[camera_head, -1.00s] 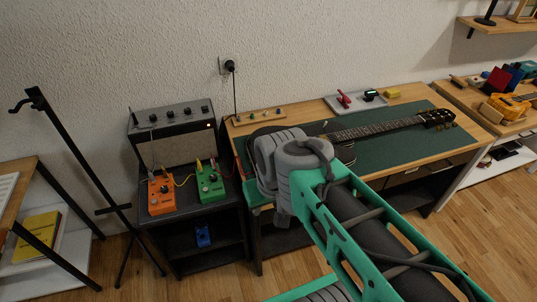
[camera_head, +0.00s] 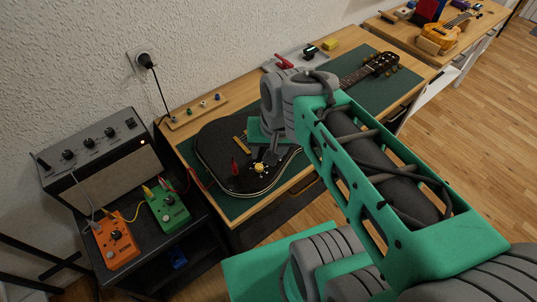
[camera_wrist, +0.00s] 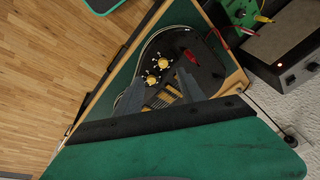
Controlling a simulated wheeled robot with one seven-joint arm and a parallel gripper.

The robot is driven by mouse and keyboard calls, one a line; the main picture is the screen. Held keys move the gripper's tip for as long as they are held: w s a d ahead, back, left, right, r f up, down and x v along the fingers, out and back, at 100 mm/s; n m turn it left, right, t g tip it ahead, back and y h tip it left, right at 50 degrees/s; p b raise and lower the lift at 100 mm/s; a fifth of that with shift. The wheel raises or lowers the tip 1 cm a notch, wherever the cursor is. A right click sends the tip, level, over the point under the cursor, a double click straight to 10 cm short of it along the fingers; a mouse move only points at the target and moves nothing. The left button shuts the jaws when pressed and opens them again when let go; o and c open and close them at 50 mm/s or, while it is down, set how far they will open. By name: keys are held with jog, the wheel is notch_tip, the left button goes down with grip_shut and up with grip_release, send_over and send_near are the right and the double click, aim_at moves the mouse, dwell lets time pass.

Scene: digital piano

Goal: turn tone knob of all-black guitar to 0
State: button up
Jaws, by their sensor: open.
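The all-black guitar (camera_head: 222,143) lies on a green mat, its neck toward the back right. My gripper (camera_head: 269,159) is over the lower part of its body, beside a gold knob (camera_head: 259,168). In the wrist view two gold knobs show on the black body: one farther (camera_wrist: 163,63) and one nearer (camera_wrist: 151,80). I cannot tell which is the tone knob, nor read their settings. My gripper's fingers (camera_wrist: 160,76) are apart on either side of the knob area, with nothing held. I cannot tell whether they touch a knob.
A small red piece (camera_head: 235,168) stands up on the guitar near the knobs. An amplifier (camera_head: 103,162), an orange pedal (camera_head: 116,243) and a green pedal (camera_head: 168,208) with cables are at the left. A grey tray (camera_head: 300,57) lies behind the guitar.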

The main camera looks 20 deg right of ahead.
notch_tip(320, 180, down, 4)
jog(key=w+d+r+m+y, duration=0.1)
jog(key=w+m, duration=0.1)
jog(key=m, duration=0.6)
jog(key=m+g+y+b, duration=0.1)
jog(key=m+y, duration=0.2)
jog(key=m, duration=0.8)
send_near(260, 166)
jog(key=shift+h, duration=0.3)
jog(key=x, duration=0.4)
jog(key=b+x, duration=0.1)
jog(key=x, duration=0.3)
jog(key=shift+a, duration=0.3)
jog(key=shift+c, duration=0.3)
grip_shut()
